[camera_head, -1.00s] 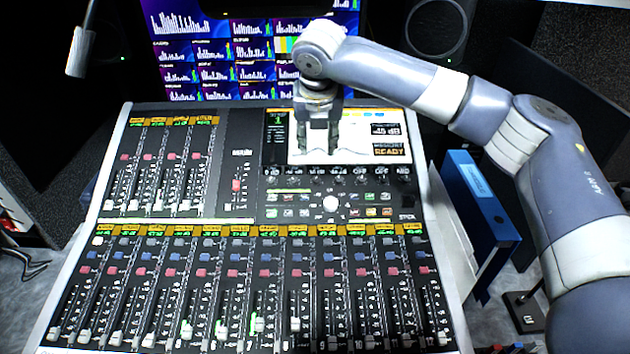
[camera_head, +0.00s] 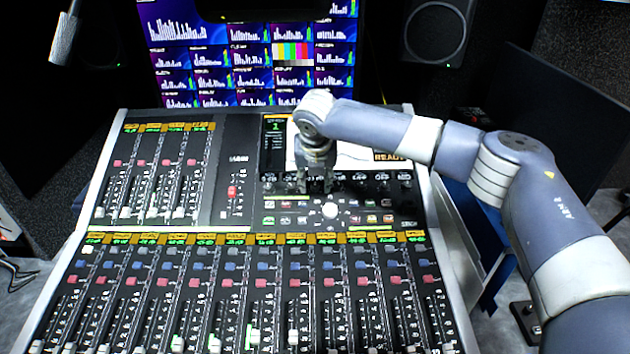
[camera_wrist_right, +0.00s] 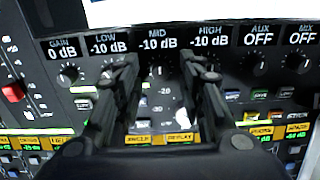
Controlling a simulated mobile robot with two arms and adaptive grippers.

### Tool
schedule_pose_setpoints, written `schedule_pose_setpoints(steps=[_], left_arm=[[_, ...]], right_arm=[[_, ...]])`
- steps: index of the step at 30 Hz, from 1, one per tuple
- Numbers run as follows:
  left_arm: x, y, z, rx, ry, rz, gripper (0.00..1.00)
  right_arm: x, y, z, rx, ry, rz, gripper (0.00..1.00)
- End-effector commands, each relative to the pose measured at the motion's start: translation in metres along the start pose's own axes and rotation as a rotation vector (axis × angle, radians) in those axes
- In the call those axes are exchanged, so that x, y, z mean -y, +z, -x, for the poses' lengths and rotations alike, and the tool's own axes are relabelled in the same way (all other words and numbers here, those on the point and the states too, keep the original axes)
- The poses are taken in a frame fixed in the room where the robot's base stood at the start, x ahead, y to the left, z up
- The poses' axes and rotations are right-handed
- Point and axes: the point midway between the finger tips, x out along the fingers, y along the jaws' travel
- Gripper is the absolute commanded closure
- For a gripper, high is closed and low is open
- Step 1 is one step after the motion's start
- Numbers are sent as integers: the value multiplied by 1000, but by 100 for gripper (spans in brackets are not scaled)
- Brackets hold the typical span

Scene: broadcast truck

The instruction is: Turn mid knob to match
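The mid knob (camera_wrist_right: 156,73) is a small dark round knob under the label "MID -10 dB" (camera_wrist_right: 157,38) in the right wrist view. My right gripper (camera_wrist_right: 160,68) is open, with one finger left and one right of the mid knob. I cannot tell whether either finger touches it. In the head view my right gripper (camera_head: 316,187) points down at the knob row below the console screen (camera_head: 358,157). The gripper hides the mid knob there and part of the screen. My left gripper is in neither view.
The low knob (camera_wrist_right: 108,73) and high knob (camera_wrist_right: 210,68) are close beside the fingers, both labelled -10 dB. The gain knob (camera_wrist_right: 68,74) reads 0 dB. A white trackball (camera_head: 330,211) and lit buttons lie just below. Faders fill the console's front.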

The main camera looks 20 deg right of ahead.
Motion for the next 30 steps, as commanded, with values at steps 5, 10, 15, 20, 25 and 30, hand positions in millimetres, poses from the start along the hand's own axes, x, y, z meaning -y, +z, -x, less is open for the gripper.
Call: schedule_pose_setpoints(steps=[5, 10, 15, 20, 25, 30], left_arm=[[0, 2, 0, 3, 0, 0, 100], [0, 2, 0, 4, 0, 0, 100], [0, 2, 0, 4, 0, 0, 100], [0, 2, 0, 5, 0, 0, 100], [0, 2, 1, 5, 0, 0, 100], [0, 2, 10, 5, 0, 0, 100]], right_arm=[[0, 0, -12, 0, 0, 1, 64], [0, 0, -13, 0, 1, 1, 64], [0, 0, -13, 0, 0, 1, 80], [0, 0, -13, 0, 0, 0, 100], [0, 0, -12, 0, 0, -2, 100], [0, 0, -10, -2, 0, -32, 100]])
